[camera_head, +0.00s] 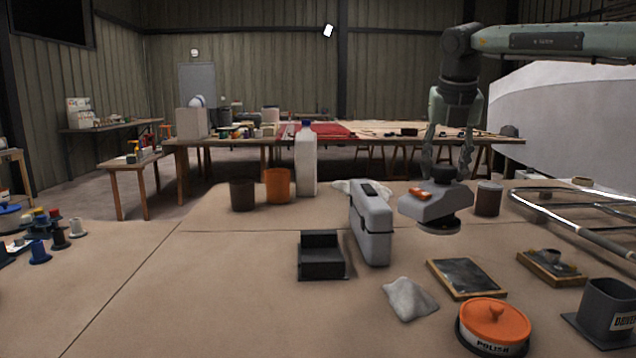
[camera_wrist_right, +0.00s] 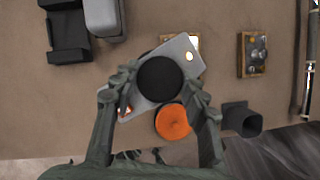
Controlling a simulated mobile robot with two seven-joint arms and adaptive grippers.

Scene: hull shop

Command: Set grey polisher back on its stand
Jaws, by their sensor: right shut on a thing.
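The grey polisher (camera_head: 432,204), with orange buttons and a dark round pad below, is held above the table at the right of centre. It also shows in the right wrist view (camera_wrist_right: 184,50), with its black disc between the fingers. My right gripper (camera_head: 448,172) comes down from above and is shut on the polisher. In the right wrist view its fingers (camera_wrist_right: 160,85) lie on either side of it. A black open-topped cradle (camera_head: 322,262), which looks like the stand, sits empty on the table, left of the polisher. My left gripper is not in view.
A grey upright case (camera_head: 372,230) stands between the cradle and the polisher. A white rag (camera_head: 408,300), framed dark plate (camera_head: 466,278), orange polish tin (camera_head: 494,322) and dark driver holder (camera_head: 608,305) lie nearer. A brown cup (camera_head: 488,198) is beside the polisher.

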